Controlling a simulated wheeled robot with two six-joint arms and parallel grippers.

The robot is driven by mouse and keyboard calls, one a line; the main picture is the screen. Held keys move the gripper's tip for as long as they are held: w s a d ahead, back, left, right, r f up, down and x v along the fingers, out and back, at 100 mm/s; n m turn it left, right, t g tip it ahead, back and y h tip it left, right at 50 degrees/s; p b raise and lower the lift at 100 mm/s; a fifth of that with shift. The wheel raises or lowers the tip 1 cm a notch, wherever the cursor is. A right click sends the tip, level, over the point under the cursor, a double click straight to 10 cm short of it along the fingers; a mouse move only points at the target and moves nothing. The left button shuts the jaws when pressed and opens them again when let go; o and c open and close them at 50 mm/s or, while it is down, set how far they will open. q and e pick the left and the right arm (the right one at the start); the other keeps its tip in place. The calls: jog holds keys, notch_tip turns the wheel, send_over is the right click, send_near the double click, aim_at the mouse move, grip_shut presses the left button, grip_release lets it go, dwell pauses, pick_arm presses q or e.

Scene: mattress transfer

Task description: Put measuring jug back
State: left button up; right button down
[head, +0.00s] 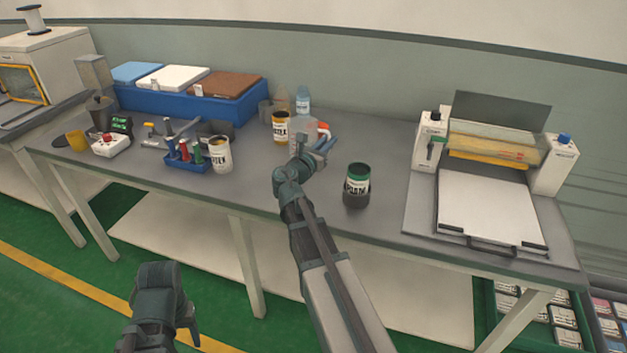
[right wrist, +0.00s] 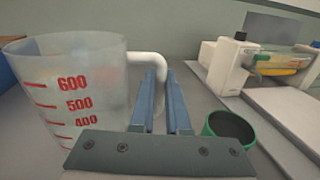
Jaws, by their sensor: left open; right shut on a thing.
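The measuring jug (head: 300,127) is translucent with red graduation marks and a white handle. In the head view it is at the middle of the bench, partly hidden by my right arm. It fills the left of the right wrist view (right wrist: 75,95). My right gripper (head: 325,145) is shut on the jug's handle, its blue fingers (right wrist: 168,105) on either side of it. The jug looks upright; I cannot tell whether its base touches the bench. My left gripper (head: 168,322) is open and empty, low in front of the bench.
A green-rimmed dark jar (head: 356,186) stands right of my right gripper, with a white machine (head: 490,207) beyond. A blue bin (head: 190,103) lies behind.

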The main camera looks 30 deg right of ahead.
jog(key=shift+f+b, duration=4.55)
jog(key=shift+f, duration=0.25)
jog(key=shift+f, duration=0.2)
jog(key=c, duration=0.9)
grip_release()
jog(key=shift+r, duration=0.15)
jog(key=shift+s+a+r, duration=0.1)
jog(key=shift+a, duration=0.1)
jog(key=v, duration=1.1)
jog(key=shift+s+a, duration=0.15)
jog(key=shift+a, duration=0.1)
